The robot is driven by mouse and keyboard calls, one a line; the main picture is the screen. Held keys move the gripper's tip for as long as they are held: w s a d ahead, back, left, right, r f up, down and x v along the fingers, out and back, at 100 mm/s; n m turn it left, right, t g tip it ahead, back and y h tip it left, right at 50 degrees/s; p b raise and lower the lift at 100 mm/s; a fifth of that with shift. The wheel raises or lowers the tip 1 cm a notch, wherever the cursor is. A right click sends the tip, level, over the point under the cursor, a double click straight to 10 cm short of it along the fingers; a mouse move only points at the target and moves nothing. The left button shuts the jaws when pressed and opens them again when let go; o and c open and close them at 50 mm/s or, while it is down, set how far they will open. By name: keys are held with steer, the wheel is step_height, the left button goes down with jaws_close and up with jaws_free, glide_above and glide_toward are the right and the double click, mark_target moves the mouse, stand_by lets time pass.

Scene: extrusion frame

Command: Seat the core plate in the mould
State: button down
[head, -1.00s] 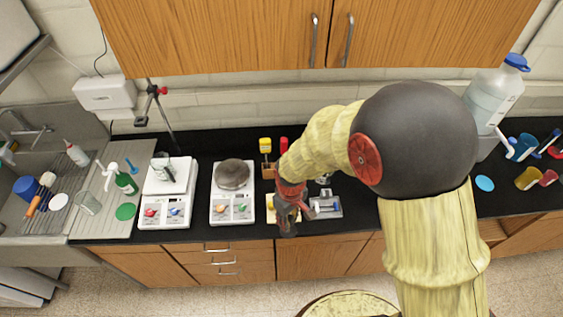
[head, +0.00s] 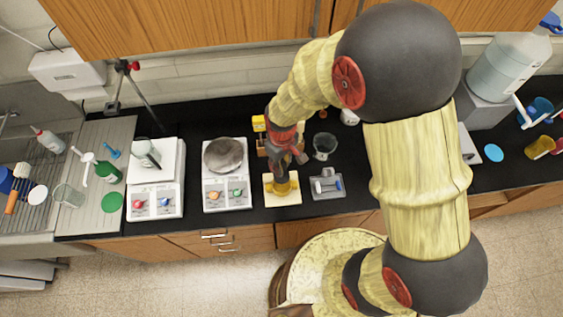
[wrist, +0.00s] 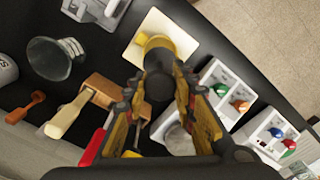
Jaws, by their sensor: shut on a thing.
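My gripper (head: 286,160) points down over the cream board (head: 270,202) near the front of the black bench. In the wrist view its fingers (wrist: 158,80) are closed on a dark round-ended piece (wrist: 157,88). A yellow round piece (wrist: 158,43) shows just beyond it, over the cream board (wrist: 139,54). The yellow piece also shows in the head view (head: 283,187). I cannot tell whether the dark and yellow pieces are joined, or whether the yellow one touches the board. No part is clearly recognisable as the core plate or the mould. The fingers hide part of the held piece.
Left are two white knobbed devices (head: 212,187) (head: 139,189). My arm spans the right side.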

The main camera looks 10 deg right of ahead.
steer(key=shift+f+b, duration=2.65)
steer(key=shift+f, duration=1.75)
steer(key=c, duration=1.4)
jaws_free()
steer(key=shift+r, duration=0.1)
step_height(320, 180, up, 7)
steer(key=p, duration=0.4)
steer(key=shift+p, duration=0.4)
